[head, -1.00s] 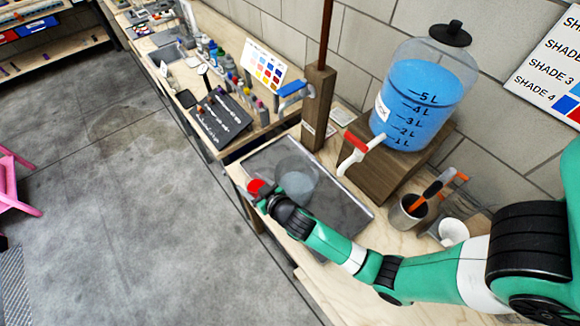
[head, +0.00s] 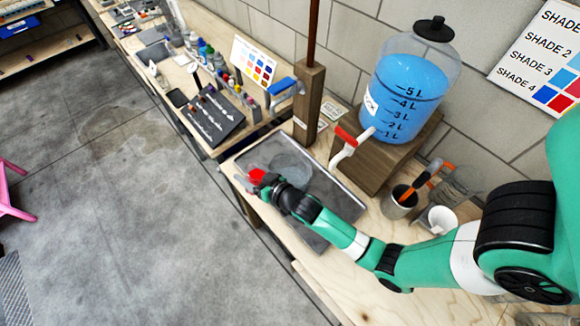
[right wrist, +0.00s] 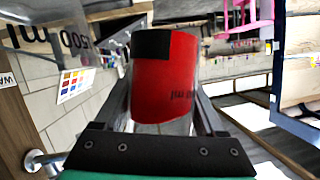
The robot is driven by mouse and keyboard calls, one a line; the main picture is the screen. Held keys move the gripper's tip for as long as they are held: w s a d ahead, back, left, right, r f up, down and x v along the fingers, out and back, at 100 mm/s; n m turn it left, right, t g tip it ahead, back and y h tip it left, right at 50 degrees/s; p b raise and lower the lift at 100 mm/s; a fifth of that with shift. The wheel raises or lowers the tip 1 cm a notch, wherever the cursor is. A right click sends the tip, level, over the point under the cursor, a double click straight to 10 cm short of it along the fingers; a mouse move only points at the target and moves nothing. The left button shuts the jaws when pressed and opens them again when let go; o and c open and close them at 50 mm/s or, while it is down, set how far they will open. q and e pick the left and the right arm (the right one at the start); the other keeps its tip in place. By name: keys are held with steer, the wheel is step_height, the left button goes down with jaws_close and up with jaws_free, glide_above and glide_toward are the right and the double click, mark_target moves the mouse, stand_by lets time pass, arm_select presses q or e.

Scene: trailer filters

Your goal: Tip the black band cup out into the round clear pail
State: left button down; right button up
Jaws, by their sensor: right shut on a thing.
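The black band cup (head: 256,176), with red contents, is in my right gripper (head: 262,182), at the left side of the tray. In the right wrist view the cup (right wrist: 168,85) sits between the fingers of my right gripper (right wrist: 168,112), its black band near the top of the picture. How far it is tilted is hard to tell. The round clear pail (head: 292,168) stands on the tray just right of the cup, partly behind my gripper. Its marked wall (right wrist: 72,42) shows at upper left in the wrist view. My left gripper is out of view.
The metal tray (head: 335,196) lies on the wooden bench. A large blue-filled dispenser (head: 407,95) with a red-handled tap (head: 346,138) stands on a block to the right. A wooden post (head: 308,100) rises behind the tray. A tool cup (head: 398,203) and a white cup (head: 440,220) stand at right.

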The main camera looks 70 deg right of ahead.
mark_target(258, 169)
steer(key=shift+s+d+r+m+t+b, duration=0.3)
steer(key=shift+d+m+b, duration=0.1)
steer(key=shift+m, duration=0.1)
steer(key=m+t+b, duration=0.1)
steer(key=b, duration=0.2)
steer(key=shift+s+d+r+y, duration=0.3)
steer(key=shift+d+r, duration=0.05)
steer(key=shift+d, duration=0.05)
steer(key=shift+s+r+m+b, duration=0.15)
steer(key=shift+m+b, duration=0.2)
steer(key=shift+m, duration=0.05)
steer(key=shift+d+r, duration=0.1)
steer(key=shift+r, duration=0.05)
steer(key=shift+s+d+r+b, duration=0.1)
steer(key=shift+s+d+b, duration=0.05)
steer(key=shift+b, duration=0.3)
steer(key=shift+s+d+r+m+t+b, duration=0.15)
steer(key=shift+r+m+t+b, duration=0.45)
steer(key=shift+m+b, duration=0.35)
steer(key=shift+f+m+t+b, duration=0.3)
steer(key=shift+m+t+b, duration=0.35)
steer(key=shift+b, duration=0.5)
steer(key=shift+r+m+t+b, duration=0.45)
steer(key=shift+r+m+b, duration=0.35)
steer(key=shift+m, duration=0.7)
stand_by(1.6)
